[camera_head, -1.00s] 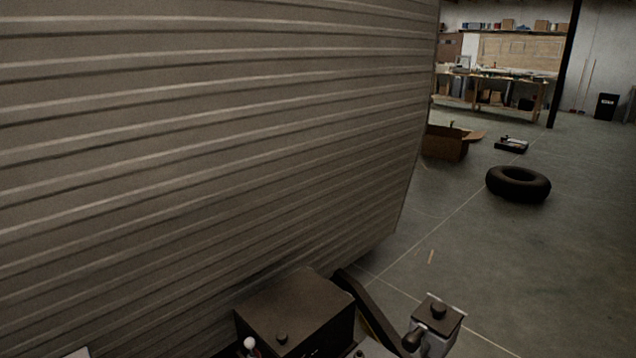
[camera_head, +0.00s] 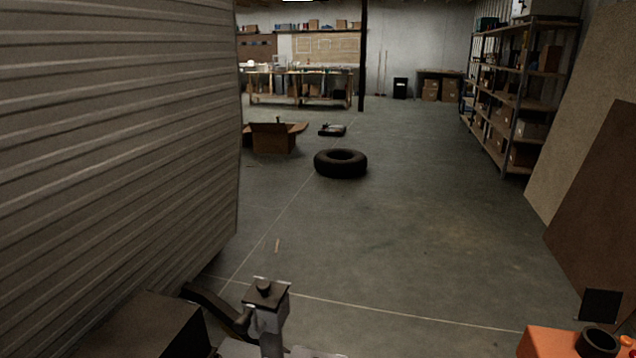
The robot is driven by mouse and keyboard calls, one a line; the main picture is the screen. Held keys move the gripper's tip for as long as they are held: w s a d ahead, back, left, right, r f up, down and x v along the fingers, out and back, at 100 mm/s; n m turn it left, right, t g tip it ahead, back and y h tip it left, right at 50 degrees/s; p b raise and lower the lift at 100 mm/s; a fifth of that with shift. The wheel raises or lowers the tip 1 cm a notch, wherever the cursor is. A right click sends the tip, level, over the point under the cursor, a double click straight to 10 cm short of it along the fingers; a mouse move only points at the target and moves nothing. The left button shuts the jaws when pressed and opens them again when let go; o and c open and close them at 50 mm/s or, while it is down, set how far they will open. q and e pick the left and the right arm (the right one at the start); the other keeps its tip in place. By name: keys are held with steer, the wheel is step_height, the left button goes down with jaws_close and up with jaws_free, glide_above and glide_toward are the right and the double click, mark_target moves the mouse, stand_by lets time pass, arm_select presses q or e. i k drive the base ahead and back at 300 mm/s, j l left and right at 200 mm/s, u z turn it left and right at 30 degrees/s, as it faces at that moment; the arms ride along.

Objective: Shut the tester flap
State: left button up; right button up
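I cannot make out a tester or its flap in the head view. An orange object (camera_head: 550,343) with a dark round part (camera_head: 598,343) is cut off at the bottom right corner; I cannot tell what it is. Neither of my grippers shows in the view, so their state is hidden.
The ribbed camper wall (camera_head: 120,140) fills the left. A dark box (camera_head: 150,325) and a metal post (camera_head: 267,305) stand at its front end. A tyre (camera_head: 341,164) and an open carton (camera_head: 273,138) lie ahead. Shelves (camera_head: 512,100) and leaning boards (camera_head: 600,180) line the right. The middle floor is clear.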

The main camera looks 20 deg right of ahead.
mark_target(602, 305)
steer(key=k+l+z, duration=0.15)
steer(key=z, duration=1.1)
steer(key=l, duration=0.55)
steer(key=k+l, duration=0.1)
steer(key=l, duration=0.5)
steer(key=i+l+u, duration=0.1)
steer(key=l+u, duration=1.05)
steer(key=k+l+u, duration=0.15)
steer(key=l+u, duration=0.25)
steer(key=i+l+u, duration=0.15)
steer(key=l+u, duration=0.25)
steer(key=l, duration=0.6)
steer(key=l+u, duration=0.4)
steer(key=l, duration=0.65)
steer(key=k+l+u, duration=0.15)
steer(key=l+u, duration=0.25)
steer(key=l, duration=0.6)
